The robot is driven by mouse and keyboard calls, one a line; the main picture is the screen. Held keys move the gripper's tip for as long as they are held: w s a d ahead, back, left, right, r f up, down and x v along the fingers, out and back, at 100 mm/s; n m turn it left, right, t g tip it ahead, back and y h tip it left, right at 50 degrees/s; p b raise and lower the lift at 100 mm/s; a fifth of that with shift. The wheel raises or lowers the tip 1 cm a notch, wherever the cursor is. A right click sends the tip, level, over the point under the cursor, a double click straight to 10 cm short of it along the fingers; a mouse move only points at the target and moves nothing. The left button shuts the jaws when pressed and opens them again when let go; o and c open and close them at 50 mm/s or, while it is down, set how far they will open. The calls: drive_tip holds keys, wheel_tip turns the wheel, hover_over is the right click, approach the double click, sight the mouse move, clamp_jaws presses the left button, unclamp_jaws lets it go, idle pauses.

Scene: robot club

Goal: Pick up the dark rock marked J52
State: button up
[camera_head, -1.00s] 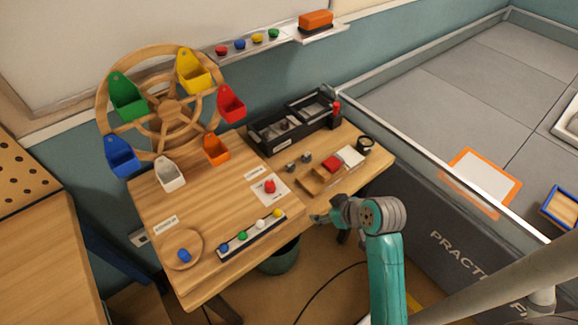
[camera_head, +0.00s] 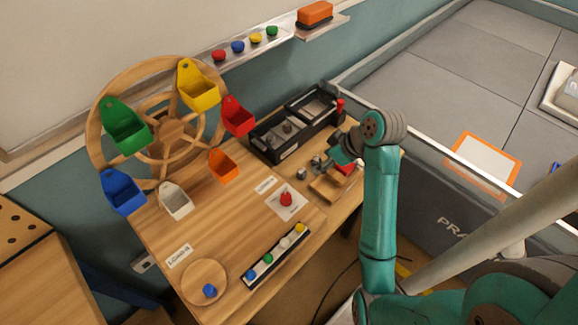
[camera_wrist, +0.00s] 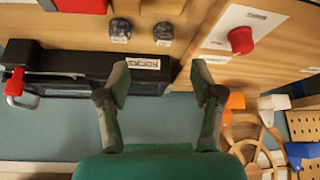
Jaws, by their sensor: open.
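Two small dark grey rocks with pale label patches stand on the wooden table. In the wrist view one rock (camera_wrist: 120,27) is at the top left of centre and the other (camera_wrist: 163,31) is just right of it. The marks are too small to read, so I cannot tell which is J52. In the head view they show as one rock (camera_head: 301,174) and another (camera_head: 317,161), left of my gripper. My gripper (camera_wrist: 160,80) is open and empty. Its fingers lie apart from both rocks. My gripper also shows in the head view (camera_head: 336,157), partly hidden by my arm.
A black divided tray (camera_head: 268,155) stands behind the rocks. A red button (camera_head: 286,199) is to their left, and a wooden block tray (camera_head: 326,190) is to their right. A wheel with coloured buckets (camera_head: 165,130) stands at the table's back left. Bare tabletop (camera_head: 225,215) lies left of the button.

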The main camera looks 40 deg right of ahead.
sight(305, 172)
drive_tip(key=shift+w+f, duration=0.15)
drive_tip(key=shift+w, duration=0.15)
drive_tip(key=x, duration=0.5)
drive_tip(key=shift+a+x, duration=0.15)
drive_tip(key=shift+x, duration=1.15)
drive_tip(key=shift+a+x, duration=0.1)
drive_tip(key=shift+x, duration=1.2)
drive_tip(key=shift+s+f, duration=0.1)
drive_tip(key=shift+s, duration=0.05)
clamp_jaws()
